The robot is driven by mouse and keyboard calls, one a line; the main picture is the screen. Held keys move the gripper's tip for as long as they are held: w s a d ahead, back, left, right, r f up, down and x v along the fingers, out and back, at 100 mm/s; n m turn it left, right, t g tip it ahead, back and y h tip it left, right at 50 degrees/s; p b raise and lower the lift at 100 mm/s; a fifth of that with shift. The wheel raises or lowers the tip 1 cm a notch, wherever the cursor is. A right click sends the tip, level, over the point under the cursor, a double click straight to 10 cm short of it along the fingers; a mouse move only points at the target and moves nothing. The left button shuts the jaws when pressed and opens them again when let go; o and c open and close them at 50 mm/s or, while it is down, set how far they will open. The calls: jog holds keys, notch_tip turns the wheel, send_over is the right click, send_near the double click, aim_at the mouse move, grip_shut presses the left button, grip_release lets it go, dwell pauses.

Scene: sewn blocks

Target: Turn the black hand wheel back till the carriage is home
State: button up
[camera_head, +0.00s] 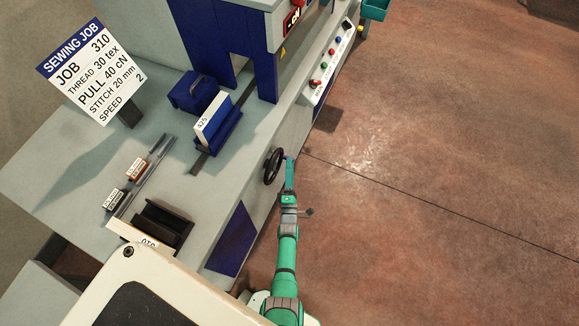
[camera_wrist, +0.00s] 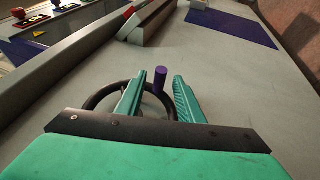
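The black hand wheel (camera_head: 272,166) is on the front side of the machine bench. In the wrist view its rim (camera_wrist: 94,98) shows behind my fingers, with a purple handle (camera_wrist: 160,78) standing out from it. My gripper (camera_head: 289,164) is beside the wheel. In the wrist view its two green fingers are apart, one on each side of the handle, with gaps visible, so it is open. A blue carriage (camera_head: 228,132) sits on the bench slot and holds a white block marked 425 (camera_head: 211,117). Part of the wheel is hidden by my fingers.
A blue clamp-like part (camera_head: 190,92) and the machine head stand further back. A button panel (camera_head: 325,68) lies along the bench edge. A black holder (camera_head: 163,222) and small labelled spools (camera_head: 137,168) are at the near left. A sign (camera_head: 92,72) reads JOB 310. Floor right is clear.

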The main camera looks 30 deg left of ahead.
jog(key=v, duration=1)
jog(key=shift+s, duration=0.2)
jog(key=shift+d+f, duration=0.1)
jog(key=shift+d, duration=0.1)
